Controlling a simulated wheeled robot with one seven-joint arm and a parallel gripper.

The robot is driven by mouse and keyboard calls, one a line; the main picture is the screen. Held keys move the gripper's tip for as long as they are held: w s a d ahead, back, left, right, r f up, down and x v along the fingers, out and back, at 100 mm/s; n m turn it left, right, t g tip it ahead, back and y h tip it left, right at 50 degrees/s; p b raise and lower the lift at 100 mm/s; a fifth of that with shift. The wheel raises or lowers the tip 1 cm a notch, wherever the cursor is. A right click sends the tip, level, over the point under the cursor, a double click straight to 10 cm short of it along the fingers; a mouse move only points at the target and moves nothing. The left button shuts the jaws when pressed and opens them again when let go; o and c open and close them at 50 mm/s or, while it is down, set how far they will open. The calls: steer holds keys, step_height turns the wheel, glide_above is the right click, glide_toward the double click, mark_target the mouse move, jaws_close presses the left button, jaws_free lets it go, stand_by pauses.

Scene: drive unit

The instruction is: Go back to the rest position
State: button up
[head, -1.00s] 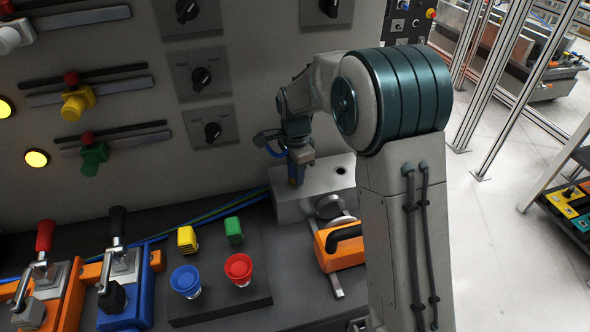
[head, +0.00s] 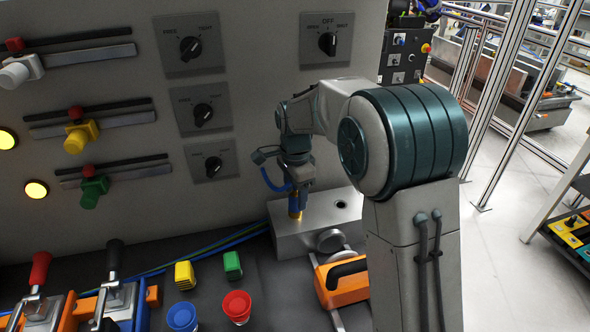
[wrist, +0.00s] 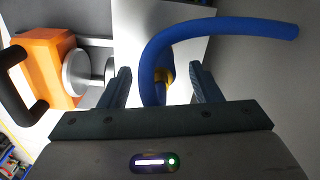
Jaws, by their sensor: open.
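My gripper (head: 298,190) hangs over the left part of a grey metal block (head: 325,235) at the foot of the panel. In the wrist view the two dark fingers of my gripper (wrist: 162,78) stand apart. A brass fitting (wrist: 168,76) lies between them, with gaps on both sides. A blue hose (wrist: 225,29) curves up from it and off to the right. In the head view the brass fitting (head: 295,206) stands upright on the block, and the blue hose (head: 268,180) bends out left beside my gripper. The fitting's lower end is hard to make out.
An orange part with a black handle (head: 342,282) sits close in front of the block. The panel with rotary knobs (head: 203,114) and sliders rises behind. Yellow (head: 185,275) and green (head: 232,265) blocks and blue and red cups stand left. Open floor lies right.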

step_height(320, 180, up, 8)
steer(key=shift+r, duration=0.45)
steer(key=s+d+f+n+t, duration=0.1)
steer(key=s+d+n, duration=0.5)
steer(key=s, duration=0.6)
steer(key=s+d+f+n+t, duration=0.1)
steer(key=s+d+f+n, duration=0.1)
steer(key=s+d+n, duration=0.4)
steer(key=s+d, duration=0.3)
steer(key=s, duration=0.3)
steer(key=shift+s+d+t, duration=0.25)
steer(key=shift+s+t, duration=0.15)
steer(key=shift+f, duration=0.1)
